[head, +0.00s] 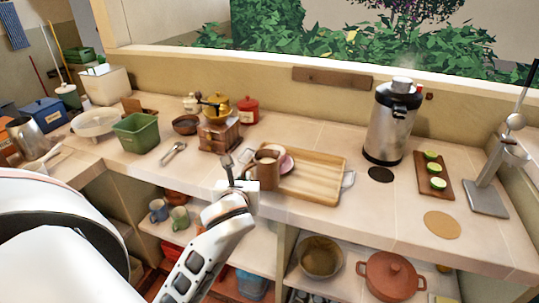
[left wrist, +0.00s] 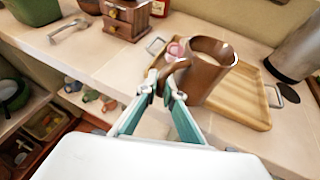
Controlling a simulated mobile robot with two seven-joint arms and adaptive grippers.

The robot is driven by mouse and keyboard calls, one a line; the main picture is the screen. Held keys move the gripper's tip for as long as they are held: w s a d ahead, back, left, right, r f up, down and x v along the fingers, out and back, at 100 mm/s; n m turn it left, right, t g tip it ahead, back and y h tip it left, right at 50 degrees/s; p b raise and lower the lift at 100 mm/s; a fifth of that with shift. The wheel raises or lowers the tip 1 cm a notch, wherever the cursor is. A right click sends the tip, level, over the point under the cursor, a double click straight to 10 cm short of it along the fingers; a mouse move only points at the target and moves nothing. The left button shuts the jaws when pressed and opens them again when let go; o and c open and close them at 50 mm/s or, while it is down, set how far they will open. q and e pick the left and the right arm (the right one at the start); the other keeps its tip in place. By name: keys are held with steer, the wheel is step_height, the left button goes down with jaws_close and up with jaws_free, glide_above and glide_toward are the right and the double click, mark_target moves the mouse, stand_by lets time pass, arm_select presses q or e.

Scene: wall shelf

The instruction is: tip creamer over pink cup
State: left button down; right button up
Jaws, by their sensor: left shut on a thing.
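A brown creamer (head: 267,171) is held by its handle in my left gripper (head: 240,178), near the left end of the wooden tray. In the left wrist view the creamer (left wrist: 204,78) looks roughly upright, with its open rim up and something pale inside. The fingers of my left gripper (left wrist: 170,80) are shut on its handle. The pink cup (head: 287,163) is just behind and to the right of the creamer, partly hidden by it. It also shows in the left wrist view (left wrist: 176,49), left of the creamer's rim. My right gripper is not in view.
The wooden tray (head: 316,178) has metal handles and bare room on its right. A wooden grinder (head: 220,136) stands behind left. A steel dispenser (head: 389,132) stands right, near a board with green slices (head: 434,190). A spoon (head: 173,153) lies left.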

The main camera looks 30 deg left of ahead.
arm_select(q)
steer(key=a+b, duration=0.1)
steer(key=a, duration=0.8)
steer(key=shift+s+a+f+n+y, duration=0.2)
steer(key=shift+s+a+n+y, duration=0.2)
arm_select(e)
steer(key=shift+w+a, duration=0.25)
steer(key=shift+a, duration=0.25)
arm_select(q)
steer(key=shift+r, duration=0.15)
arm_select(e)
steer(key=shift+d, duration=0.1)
arm_select(q)
steer(key=w+r+m+g+p, duration=0.1)
steer(key=w+d+r+m+g+p, duration=0.1)
steer(key=w+r+m+g+p, duration=0.1)
steer(key=w+r+g, duration=0.1)
steer(key=shift+d+r+y, duration=0.1)
steer(key=shift+d+y, duration=0.15)
steer(key=shift+y, duration=0.05)
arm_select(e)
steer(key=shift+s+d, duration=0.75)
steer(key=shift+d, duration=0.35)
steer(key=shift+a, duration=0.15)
